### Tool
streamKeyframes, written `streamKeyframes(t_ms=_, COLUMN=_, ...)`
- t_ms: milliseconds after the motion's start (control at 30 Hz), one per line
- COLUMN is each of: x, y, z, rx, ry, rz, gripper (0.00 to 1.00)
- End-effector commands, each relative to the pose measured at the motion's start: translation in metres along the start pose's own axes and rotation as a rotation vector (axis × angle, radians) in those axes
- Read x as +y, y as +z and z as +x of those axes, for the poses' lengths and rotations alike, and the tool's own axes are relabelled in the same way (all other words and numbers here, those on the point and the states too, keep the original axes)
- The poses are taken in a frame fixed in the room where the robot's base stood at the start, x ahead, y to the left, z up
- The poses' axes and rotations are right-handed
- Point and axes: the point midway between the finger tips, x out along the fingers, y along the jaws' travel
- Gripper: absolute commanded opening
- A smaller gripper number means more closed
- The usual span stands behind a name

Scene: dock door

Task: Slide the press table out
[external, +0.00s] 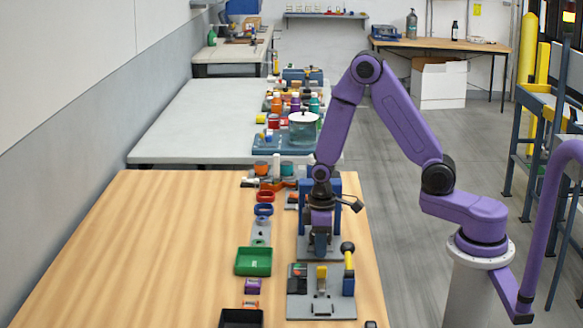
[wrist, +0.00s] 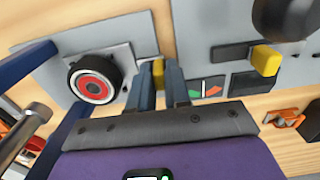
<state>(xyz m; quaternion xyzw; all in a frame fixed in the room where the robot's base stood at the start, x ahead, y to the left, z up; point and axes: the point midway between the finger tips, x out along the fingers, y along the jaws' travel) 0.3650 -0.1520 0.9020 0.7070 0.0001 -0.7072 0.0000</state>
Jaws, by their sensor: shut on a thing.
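The press has a blue frame (external: 333,188) on a grey base on the wooden table, partly hidden by my arm in the external view. In the wrist view, its grey plate (wrist: 118,50) bears a black disc (wrist: 95,80) with a red ring, beside blue frame parts (wrist: 28,62). A yellow tab (wrist: 158,65) at the plate's edge sits between my fingers. My gripper (wrist: 160,72) points down and is shut on this tab; in the external view it (external: 320,250) is low in front of the frame. I cannot tell how far the table is out.
Close in front stands a grey panel (external: 320,308) with a yellow block, dark blocks and a black-knobbed lever (external: 348,258). A green tray (external: 254,261) and a black tray (external: 241,318) lie to the left. The far left of the wooden table (external: 150,240) is clear.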

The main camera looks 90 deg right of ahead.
Motion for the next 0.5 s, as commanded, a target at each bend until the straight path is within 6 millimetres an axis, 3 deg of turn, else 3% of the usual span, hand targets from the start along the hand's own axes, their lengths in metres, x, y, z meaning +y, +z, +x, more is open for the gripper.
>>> streamKeyframes(t_ms=100, x=-0.024, y=-0.001, z=0.0, rx=0.002, ry=0.0, rz=-0.006, gripper=0.0)
streamKeyframes(t_ms=200, x=-0.034, y=-0.001, z=0.0, rx=0.002, ry=0.0, rz=-0.003, gripper=0.0)
streamKeyframes(t_ms=500, x=-0.041, y=0.0, z=0.0, rx=0.001, ry=0.0, rz=-0.003, gripper=0.0)
